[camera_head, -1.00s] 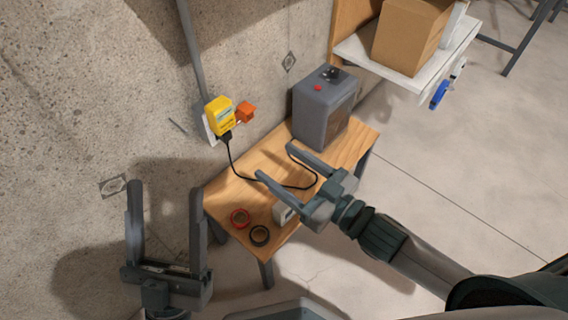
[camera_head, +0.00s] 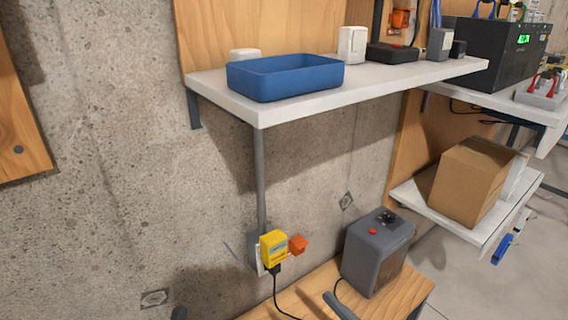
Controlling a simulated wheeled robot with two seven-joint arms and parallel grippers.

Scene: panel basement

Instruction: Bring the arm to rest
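One grey finger of my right gripper (camera_head: 338,305) shows over the wooden bench (camera_head: 397,298), left of the grey box. The opposite fingers and both arms are out of view, so the openings cannot be judged. Nothing is seen held.
A white shelf (camera_head: 383,81) with a blue tray (camera_head: 285,77) juts from the wall above. A yellow plug-in device (camera_head: 273,252) sits on the wall, its black cord hanging down. A grey box (camera_head: 374,252) stands on the bench. A cardboard box (camera_head: 473,181) sits on a lower shelf, right.

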